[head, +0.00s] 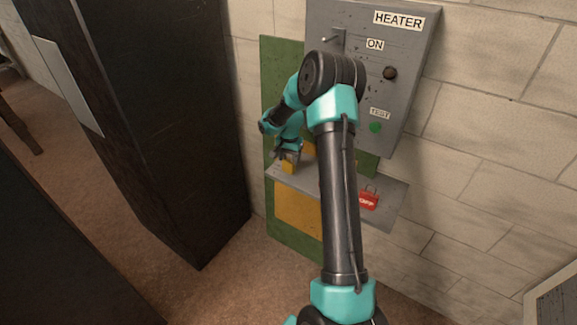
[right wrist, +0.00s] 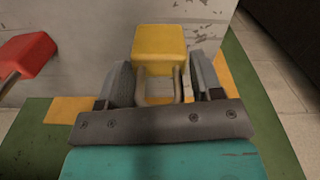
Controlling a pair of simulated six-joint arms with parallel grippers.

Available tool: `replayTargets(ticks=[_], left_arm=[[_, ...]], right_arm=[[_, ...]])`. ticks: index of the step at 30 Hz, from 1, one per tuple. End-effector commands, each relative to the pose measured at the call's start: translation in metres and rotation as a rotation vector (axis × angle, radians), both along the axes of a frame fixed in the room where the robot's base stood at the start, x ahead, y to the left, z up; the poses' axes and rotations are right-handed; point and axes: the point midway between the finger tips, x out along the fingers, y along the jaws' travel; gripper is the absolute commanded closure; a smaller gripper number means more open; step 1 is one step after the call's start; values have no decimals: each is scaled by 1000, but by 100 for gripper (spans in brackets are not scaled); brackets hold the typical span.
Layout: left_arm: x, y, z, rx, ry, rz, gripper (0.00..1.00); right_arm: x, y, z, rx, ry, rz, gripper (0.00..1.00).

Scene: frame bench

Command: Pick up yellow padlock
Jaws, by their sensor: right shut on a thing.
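The yellow padlock (right wrist: 159,47) is in the right wrist view, its yellow body beyond the fingertips and its metal shackle between the jaws. My right gripper (right wrist: 160,84) is shut on it. In the head view the padlock (head: 288,167) shows as a small yellow patch at my right gripper (head: 285,153), over the left part of the grey shelf (head: 388,216). I cannot tell whether the padlock touches the shelf. My left gripper is not in view.
A red padlock (head: 369,198) sits on the shelf's right part and shows in the right wrist view (right wrist: 24,56). The grey HEATER panel (head: 350,20) is on the wall above. A dark cabinet (head: 165,120) stands close on the left.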

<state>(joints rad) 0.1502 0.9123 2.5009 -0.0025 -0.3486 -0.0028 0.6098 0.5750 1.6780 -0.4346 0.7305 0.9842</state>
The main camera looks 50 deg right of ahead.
Motion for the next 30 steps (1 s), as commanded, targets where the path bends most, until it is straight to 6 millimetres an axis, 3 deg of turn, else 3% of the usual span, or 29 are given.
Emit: replayTargets(ticks=[7, 17, 28, 30], left_arm=[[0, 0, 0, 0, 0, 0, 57], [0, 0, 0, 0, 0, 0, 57], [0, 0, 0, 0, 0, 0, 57], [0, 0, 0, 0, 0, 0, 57]], right_arm=[[0, 0, 0, 0, 0, 0, 70], [0, 0, 3, -1, 0, 0, 70], [0, 0, 39, -1, -2, 1, 70], [-5, 8, 37, 0, 0, 1, 70]])
